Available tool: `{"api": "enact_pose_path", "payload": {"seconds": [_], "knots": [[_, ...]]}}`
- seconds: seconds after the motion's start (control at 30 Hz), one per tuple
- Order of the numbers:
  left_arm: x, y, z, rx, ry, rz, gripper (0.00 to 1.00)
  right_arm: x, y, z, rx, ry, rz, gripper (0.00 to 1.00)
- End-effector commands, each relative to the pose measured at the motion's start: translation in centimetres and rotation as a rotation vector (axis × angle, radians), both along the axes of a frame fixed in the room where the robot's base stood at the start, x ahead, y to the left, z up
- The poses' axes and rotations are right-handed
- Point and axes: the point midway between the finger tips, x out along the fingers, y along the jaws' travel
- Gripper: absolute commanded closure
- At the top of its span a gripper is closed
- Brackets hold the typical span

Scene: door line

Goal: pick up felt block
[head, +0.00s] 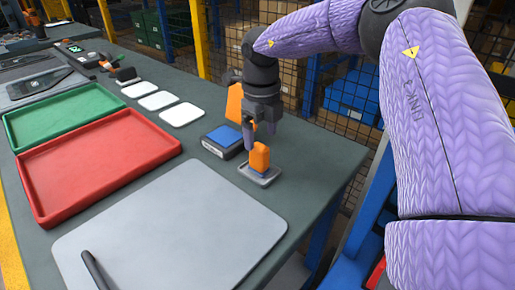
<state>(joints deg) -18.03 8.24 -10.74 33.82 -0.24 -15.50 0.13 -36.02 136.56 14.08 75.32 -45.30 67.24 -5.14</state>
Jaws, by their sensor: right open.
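A dark box with a blue top (223,137) sits just left of the dish. My left gripper is out of view.
An orange piece (235,103) shows beside my gripper. White plates (182,114), a red tray (173,157) and a green tray (113,101) lie to the left. A grey board (180,225) with a dark pen (94,270) covers the front. Mesh fencing (340,90) stands behind the table.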

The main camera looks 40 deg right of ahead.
Motion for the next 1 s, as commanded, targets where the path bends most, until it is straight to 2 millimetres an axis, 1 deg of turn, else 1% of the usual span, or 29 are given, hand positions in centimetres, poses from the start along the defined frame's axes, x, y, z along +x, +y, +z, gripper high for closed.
{"api": "enact_pose_path", "payload": {"seconds": [0.03, 0.1, 0.23, 0.33, 0.53, 0.57, 0.6, 0.67, 0.7, 0.77, 0.8, 0.87, 0.9, 0.93, 0.97, 1.0], "knots": [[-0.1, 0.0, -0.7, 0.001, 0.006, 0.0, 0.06, -0.1, 0.1, -1.6, 0.002, 0.005, -0.001, 0.15], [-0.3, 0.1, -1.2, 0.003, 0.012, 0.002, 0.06, -0.2, 0.3, -3.3, 0.003, 0.004, 0.001, 0.15], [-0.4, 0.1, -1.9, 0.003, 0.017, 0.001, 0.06, -0.4, 0.8, -5.8, 0.003, 0.003, -0.002, 0.15], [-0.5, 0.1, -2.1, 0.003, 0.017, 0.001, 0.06, -0.4, 0.7, -6.6, 0.002, -0.002, -0.002, 0.15], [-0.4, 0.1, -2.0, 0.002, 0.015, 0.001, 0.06, -0.3, 0.7, -6.6, 0.002, -0.004, -0.003, 0.15], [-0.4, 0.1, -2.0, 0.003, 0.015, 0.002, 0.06, -0.3, 0.7, -6.6, 0.002, -0.004, -0.003, 0.19], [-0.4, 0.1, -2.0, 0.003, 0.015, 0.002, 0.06, -0.3, 0.7, -6.5, 0.002, -0.004, -0.003, 0.27], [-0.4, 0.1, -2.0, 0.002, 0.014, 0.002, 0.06, -0.3, 0.7, -6.5, 0.002, -0.004, -0.003, 0.4], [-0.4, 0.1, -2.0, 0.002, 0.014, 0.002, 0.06, -0.3, 0.7, -6.5, 0.002, -0.004, -0.003, 0.49], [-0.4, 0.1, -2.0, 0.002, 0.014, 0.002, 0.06, -0.3, 0.7, -6.5, 0.002, -0.004, -0.003, 0.61], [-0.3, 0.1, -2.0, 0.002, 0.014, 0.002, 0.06, -0.3, 0.7, -6.5, 0.002, -0.004, -0.003, 0.7], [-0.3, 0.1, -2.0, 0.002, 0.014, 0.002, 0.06, -0.3, 0.7, -6.5, 0.002, -0.004, -0.003, 0.82], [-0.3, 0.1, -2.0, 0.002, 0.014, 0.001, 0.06, -0.3, 0.7, -6.5, 0.002, -0.004, -0.003, 0.91], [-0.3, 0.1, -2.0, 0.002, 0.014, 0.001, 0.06, -0.3, 0.7, -6.5, 0.002, -0.004, -0.003, 0.97], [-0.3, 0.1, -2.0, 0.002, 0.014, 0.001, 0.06, -0.3, 0.7, -6.5, 0.002, -0.004, -0.003, 1.0], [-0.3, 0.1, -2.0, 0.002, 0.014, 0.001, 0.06, -0.3, 0.7, -6.5, 0.003, -0.004, -0.003, 1.0]]}}
